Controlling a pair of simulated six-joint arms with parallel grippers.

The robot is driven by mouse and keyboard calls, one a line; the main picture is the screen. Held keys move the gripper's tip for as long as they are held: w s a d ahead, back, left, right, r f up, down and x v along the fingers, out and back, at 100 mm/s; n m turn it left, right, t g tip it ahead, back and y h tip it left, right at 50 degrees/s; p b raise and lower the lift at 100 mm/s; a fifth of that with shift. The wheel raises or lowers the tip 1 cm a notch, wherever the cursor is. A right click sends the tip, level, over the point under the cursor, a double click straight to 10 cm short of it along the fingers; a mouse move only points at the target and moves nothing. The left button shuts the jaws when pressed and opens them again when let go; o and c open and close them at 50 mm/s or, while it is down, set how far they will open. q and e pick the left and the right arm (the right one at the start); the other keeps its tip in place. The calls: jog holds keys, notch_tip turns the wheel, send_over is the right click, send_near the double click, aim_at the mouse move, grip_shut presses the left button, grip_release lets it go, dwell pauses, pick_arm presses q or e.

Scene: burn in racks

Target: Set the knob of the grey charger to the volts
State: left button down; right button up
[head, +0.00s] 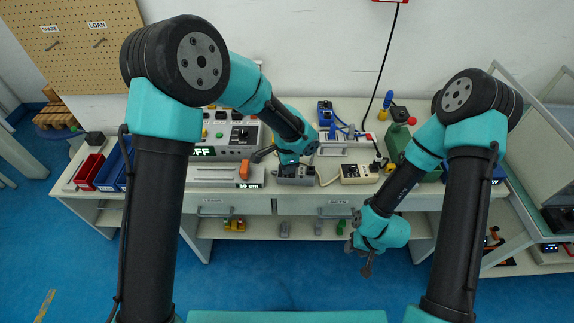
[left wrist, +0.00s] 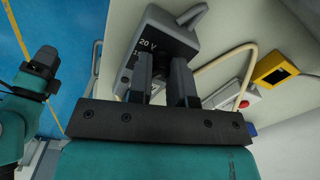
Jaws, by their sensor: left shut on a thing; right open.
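The grey charger (head: 296,175) sits near the front of the bench, below my left gripper (head: 289,158). It also shows in the left wrist view (left wrist: 182,42), as a grey box with a "20 V" mark on its face and a second mark partly covered by a finger. My left gripper's fingers (left wrist: 163,72) reach onto the charger's marked face and are shut on the knob, which they hide. The knob's pointer cannot be seen. My right gripper (head: 366,264) hangs in front of the bench, open and empty, away from the charger.
A panel with a display (head: 205,151) and a long grey tray marked 30 cm (head: 210,174) stand left of the charger. A beige box (head: 357,174) stands right of it, with a cable between. Red bins (head: 88,172) are at the far left. A yellow device (left wrist: 275,70) shows in the wrist view.

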pick_arm(q)
jog(key=shift+m, duration=1.2)
jog(key=c, duration=1)
grip_release()
jog(key=shift+c, duration=0.2)
notch_tip(320, 180, up, 18)
jog(key=shift+f, duration=0.25)
jog(key=shift+f, duration=0.1)
